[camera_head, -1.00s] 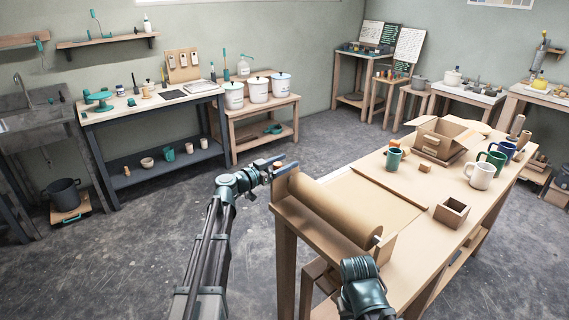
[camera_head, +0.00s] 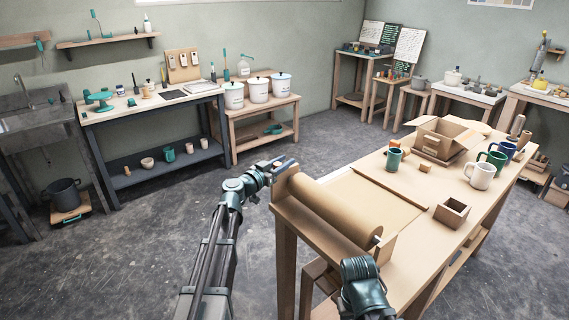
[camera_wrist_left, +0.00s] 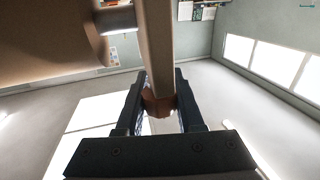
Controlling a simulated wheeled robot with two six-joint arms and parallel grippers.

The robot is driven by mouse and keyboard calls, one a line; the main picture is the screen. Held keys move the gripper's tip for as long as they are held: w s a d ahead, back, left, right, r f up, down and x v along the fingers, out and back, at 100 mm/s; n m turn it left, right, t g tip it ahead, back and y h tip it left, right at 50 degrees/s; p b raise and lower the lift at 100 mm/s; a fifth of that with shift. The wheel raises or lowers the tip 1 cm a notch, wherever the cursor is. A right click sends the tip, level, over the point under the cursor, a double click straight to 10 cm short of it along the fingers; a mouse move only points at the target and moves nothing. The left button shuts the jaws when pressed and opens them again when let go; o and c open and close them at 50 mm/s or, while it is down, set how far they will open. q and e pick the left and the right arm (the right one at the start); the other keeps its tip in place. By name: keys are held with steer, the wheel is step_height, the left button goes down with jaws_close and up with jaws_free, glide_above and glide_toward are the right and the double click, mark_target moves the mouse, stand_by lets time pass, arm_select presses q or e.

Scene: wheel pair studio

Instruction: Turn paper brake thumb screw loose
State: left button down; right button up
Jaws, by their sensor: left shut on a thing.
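The brown paper roll (camera_head: 335,208) lies in its wooden holder on the near end of the workbench; it also shows at the upper left of the left wrist view (camera_wrist_left: 50,40). My left gripper (camera_head: 286,164) is at the holder's far-left end plate. In the left wrist view its two dark fingers (camera_wrist_left: 159,104) are shut on a small reddish-brown knob, the thumb screw (camera_wrist_left: 157,101), below the pale wooden end plate (camera_wrist_left: 158,45). The fingers hide part of the knob. Part of my right arm shows at the bottom of the head view, but its gripper does not.
On the workbench (camera_head: 405,190) stand an open carton (camera_head: 432,142), a small open wooden box (camera_head: 452,211) and several mugs, among them a white one (camera_head: 481,175). A side table (camera_head: 150,103) stands at the back left. The floor between is clear.

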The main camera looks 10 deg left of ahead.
arm_select(q)
steer(key=n+y, duration=0.2)
steer(key=y, duration=0.2)
steer(key=a+n+y, duration=0.1)
steer(key=n+y, duration=0.2)
steer(key=y, duration=0.1)
steer(key=a+n+y, duration=0.1)
steer(key=n+y, duration=0.2)
steer(key=y, duration=0.1)
steer(key=shift+w+t+y, duration=0.1)
steer(key=shift+t+y, duration=0.3)
steer(key=n+g+y, duration=0.1)
steer(key=n+y, duration=0.1)
steer(key=n+g+y, duration=0.1)
steer(key=y, duration=0.1)
steer(key=shift+a+n+y, duration=0.35)
steer(key=shift+n+y, duration=0.05)
steer(key=shift+s+a+n+g+y, duration=0.15)
steer(key=shift+n+g+y, duration=0.35)
steer(key=shift+g+y, duration=0.1)
steer(key=shift+s+a+n+g+y, duration=0.1)
steer(key=shift+s+n+g+y, duration=0.05)
steer(key=shift+n+g+y, duration=0.4)
steer(key=shift+s+a+n+g+y, duration=0.15)
steer(key=shift+n+g+y, duration=0.3)
steer(key=shift+g+y, duration=0.15)
steer(key=c, duration=0.5)
jaws_free()
steer(key=shift+c, duration=0.2)
steer(key=shift+s, duration=0.1)
